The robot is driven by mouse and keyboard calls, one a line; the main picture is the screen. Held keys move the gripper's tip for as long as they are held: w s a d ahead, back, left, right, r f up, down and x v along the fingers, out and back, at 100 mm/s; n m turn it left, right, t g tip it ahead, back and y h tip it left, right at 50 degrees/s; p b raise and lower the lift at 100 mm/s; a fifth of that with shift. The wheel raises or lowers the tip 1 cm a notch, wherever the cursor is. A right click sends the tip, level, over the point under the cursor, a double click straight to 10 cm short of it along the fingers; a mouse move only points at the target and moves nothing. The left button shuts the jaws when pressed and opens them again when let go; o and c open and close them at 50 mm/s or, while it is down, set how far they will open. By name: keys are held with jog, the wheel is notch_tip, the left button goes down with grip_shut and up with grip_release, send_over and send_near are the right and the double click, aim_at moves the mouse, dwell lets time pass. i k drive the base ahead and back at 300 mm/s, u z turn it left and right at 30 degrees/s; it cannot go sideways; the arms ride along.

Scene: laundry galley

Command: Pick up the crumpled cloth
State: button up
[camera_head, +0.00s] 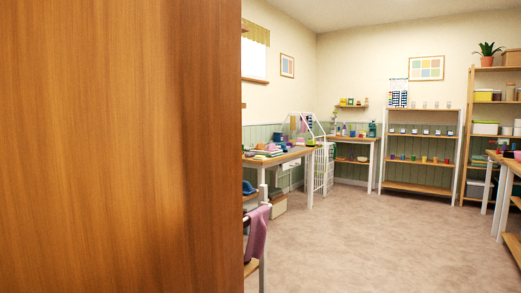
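I cannot make out a crumpled cloth for certain. A purple cloth (257,236) hangs over what looks like a chair at the edge of the wooden panel; it looks draped, and part of it is hidden. Small items lie on the left table (294,155), too small to tell whether a cloth is among them. My gripper is not in view.
A large wooden panel (120,150) close by blocks the left half. Open carpet (390,235) lies ahead. Another table (505,165) stands at the right edge.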

aim_at(259, 145)
jog(key=z, duration=0.45)
jog(key=i, duration=0.9)
jog(key=z, duration=0.6)
jog(key=i, duration=1.8)
jog(key=u, duration=0.7)
jog(key=i, duration=1.1)
jog(key=u, duration=1.45)
jog(key=i, duration=0.7)
jog(key=z, duration=0.55)
jog(key=i, duration=1.25)
jog(key=z, duration=0.15)
